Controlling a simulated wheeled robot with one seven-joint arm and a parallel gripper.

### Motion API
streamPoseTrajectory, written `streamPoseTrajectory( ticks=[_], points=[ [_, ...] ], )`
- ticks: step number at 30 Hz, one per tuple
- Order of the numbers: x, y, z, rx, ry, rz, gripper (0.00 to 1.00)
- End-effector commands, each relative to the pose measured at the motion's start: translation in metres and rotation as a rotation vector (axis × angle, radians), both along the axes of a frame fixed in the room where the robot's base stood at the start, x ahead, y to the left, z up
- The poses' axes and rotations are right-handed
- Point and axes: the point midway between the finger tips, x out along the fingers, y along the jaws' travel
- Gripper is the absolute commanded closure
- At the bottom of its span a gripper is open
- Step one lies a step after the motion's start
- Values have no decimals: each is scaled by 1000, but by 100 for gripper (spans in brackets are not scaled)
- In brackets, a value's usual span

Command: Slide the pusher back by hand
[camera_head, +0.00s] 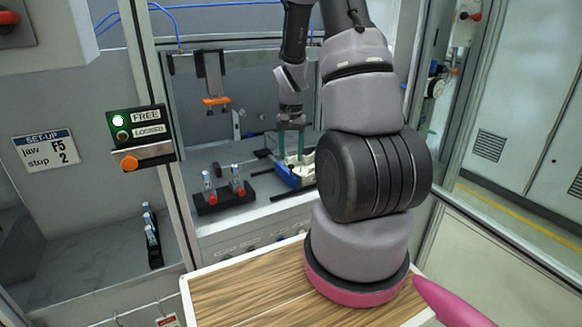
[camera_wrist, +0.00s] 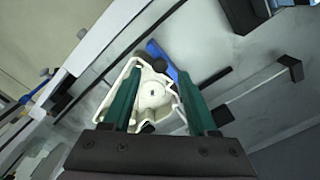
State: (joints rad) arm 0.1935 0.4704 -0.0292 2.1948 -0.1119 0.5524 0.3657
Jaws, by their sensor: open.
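My gripper (camera_head: 291,152) reaches into the enclosure, pointing down, with its two green fingers apart. In the wrist view my gripper (camera_wrist: 158,72) has its fingers on either side of a white part (camera_wrist: 152,92) with a round hub, and I cannot tell whether they touch it. A blue piece (camera_wrist: 161,57) lies beside the white part; it also shows in the head view (camera_head: 285,174). A dark bar with an upright black end (camera_wrist: 291,68) lies to the right in the wrist view. I cannot tell which of these is the pusher.
A black holder (camera_head: 212,206) with small red-and-clear pieces stands left of my gripper. A sign panel (camera_head: 141,137) shows a green light beside FREE. An orange-tipped fixture (camera_head: 215,101) hangs at the back. The enclosure's frame post (camera_head: 150,90) stands at the left of the opening.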

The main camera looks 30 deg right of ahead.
Motion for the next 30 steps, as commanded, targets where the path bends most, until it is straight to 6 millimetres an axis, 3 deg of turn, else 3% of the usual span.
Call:
streamPoseTrajectory(
  ticks=[3,9,20,22,25,30],
  points=[
    [-1,0,-23,1,4,-1,41],
    [0,0,-46,0,0,1,41],
    [0,0,-51,0,-1,0,41],
    [0,0,-51,0,-1,0,60],
    [0,0,-51,0,-1,0,98],
    [0,0,-51,0,-1,0,100]
  ],
)
